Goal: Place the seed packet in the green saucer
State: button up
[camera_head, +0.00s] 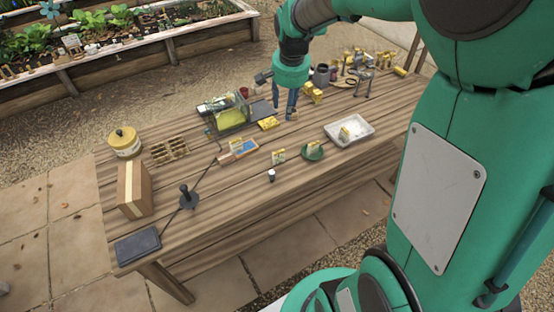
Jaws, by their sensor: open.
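The green saucer (313,153) is on the wooden table, right of centre. A small yellow-and-white piece shows at its upper edge; I cannot tell whether it is in the saucer or behind it. A flat yellow packet (269,124) lies on the table just left of my gripper (284,111). Another small yellow-and-white packet (278,157) stands left of the saucer. I cannot tell which one is the task's seed packet. My gripper points down over the back middle of the table, fingers apart, with nothing visibly held. It is behind the saucer in this view.
A white tray (367,137) with a small item sits right of the saucer. Cans and yellow boxes crowd the back right. The front middle is clear.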

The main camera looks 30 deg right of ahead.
jog(key=s+a+r+n+t, duration=0.2)
jog(key=s+a+r+n, duration=0.3)
jog(key=s+a+r, duration=0.55)
jog(key=s+a+n+t, duration=0.1)
jog(key=s+a+n, duration=0.4)
jog(key=s, duration=0.9)
jog(key=a, duration=0.2)
jog(key=shift+s+a+f+y, duration=0.3)
jog(key=shift+s+f+y, duration=0.05)
jog(key=shift+y, duration=0.05)
jog(key=shift+f+b, duration=0.6)
jog(key=shift+b, duration=0.05)
